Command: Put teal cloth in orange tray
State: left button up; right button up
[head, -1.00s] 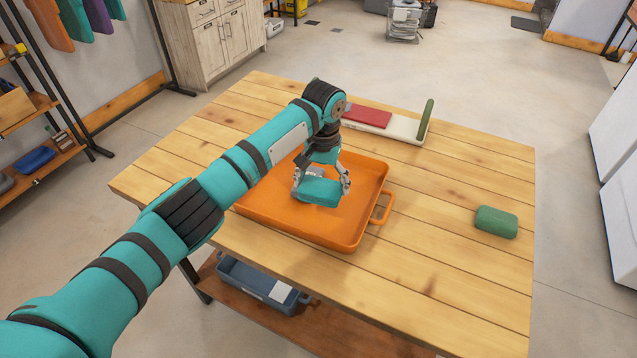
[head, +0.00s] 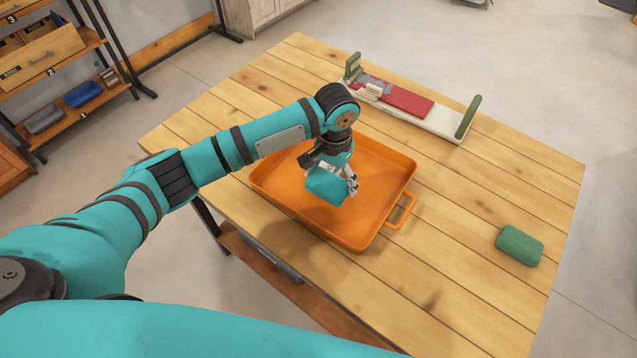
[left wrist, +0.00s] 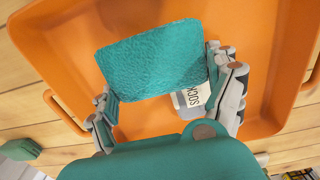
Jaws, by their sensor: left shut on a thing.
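The teal cloth (head: 326,188) is a small folded block. My left gripper (head: 333,180) is shut on it and holds it over the inside of the orange tray (head: 385,217). In the left wrist view, the cloth (left wrist: 152,62) sits between both fingers of the gripper (left wrist: 165,85), with the tray (left wrist: 262,70) behind it. A white tag reading "SOCK" (left wrist: 195,96) shows just below the cloth. I cannot tell whether the cloth touches the tray's floor. My right gripper is not in view.
A green folded cloth (head: 520,246) lies on the wooden table (head: 465,200) at the right. A white holder (head: 440,124) with green ends and a red cloth (head: 405,99) stands at the back. The table between them is clear. Shelves (head: 75,70) stand at the left.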

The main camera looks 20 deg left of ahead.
aim_at(318, 183)
pick_arm(q)
jog(key=shift+s+a+p, duration=0.4)
jog(key=shift+s+a, duration=0.6)
jog(key=shift+a, duration=0.15)
jog(key=shift+s+a+f, duration=0.1)
jog(key=shift+s+a, duration=0.1)
jog(key=shift+s+f, duration=0.1)
jog(key=shift+f, duration=0.25)
notch_tip(318, 183, down, 2)
jog(key=shift+f+p, duration=0.15)
jog(key=shift+p, duration=0.4)
jog(key=shift+f, duration=0.25)
jog(key=o, duration=0.8)
jog(key=shift+f, duration=0.1)
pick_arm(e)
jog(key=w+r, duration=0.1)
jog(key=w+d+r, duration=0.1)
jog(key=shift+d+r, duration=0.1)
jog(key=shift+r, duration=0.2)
pick_arm(q)
notch_tip(318, 183, up, 12)
jog(key=shift+r+b, duration=0.1)
jog(key=shift+b, duration=1.1)
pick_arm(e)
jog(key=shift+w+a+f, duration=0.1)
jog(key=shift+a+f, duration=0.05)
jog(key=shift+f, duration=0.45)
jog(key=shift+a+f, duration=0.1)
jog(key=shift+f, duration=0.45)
